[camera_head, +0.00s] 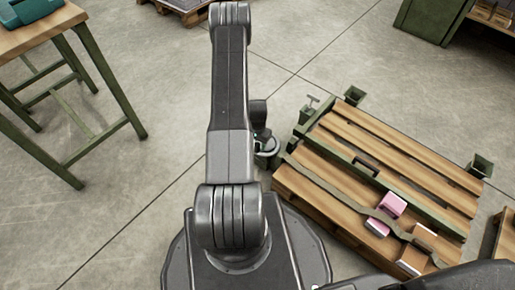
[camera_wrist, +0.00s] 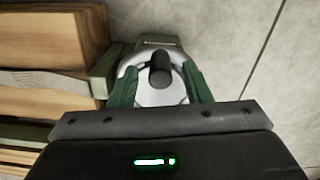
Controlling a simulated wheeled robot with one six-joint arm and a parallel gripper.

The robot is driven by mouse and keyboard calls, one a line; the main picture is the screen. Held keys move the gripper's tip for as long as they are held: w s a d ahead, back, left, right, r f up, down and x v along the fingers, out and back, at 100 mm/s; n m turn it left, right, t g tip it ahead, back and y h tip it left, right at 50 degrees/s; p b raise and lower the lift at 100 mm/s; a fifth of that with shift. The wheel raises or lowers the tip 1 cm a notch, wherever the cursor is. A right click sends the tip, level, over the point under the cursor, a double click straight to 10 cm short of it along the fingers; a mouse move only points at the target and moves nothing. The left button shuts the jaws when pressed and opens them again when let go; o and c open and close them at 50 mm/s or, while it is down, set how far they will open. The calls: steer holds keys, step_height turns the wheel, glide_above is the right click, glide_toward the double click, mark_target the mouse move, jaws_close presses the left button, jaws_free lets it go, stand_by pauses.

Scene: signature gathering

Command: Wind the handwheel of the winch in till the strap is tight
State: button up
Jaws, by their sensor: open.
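In the wrist view, the pale round handwheel (camera_wrist: 150,97) of the winch sits below my gripper (camera_wrist: 159,68). Its dark upright knob (camera_wrist: 160,72) stands between my two green fingers, which are open on either side of it. I see gaps between the knob and both fingers. The strap (camera_wrist: 45,82) runs off to the left in the wrist view. In the head view, the strap (camera_head: 330,187) lies in a wavy line over the pallet load. My gripper (camera_head: 266,146) is at the pallet's left corner there, largely hidden by my arm, and it hides most of the winch.
A wooden pallet (camera_head: 330,218) with green corner sockets carries a pink box (camera_head: 392,206) and a brown box (camera_head: 416,252). A workbench (camera_head: 30,38) is at the upper left.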

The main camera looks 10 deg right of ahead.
steer(key=shift+f, duration=1.25)
jaws_close()
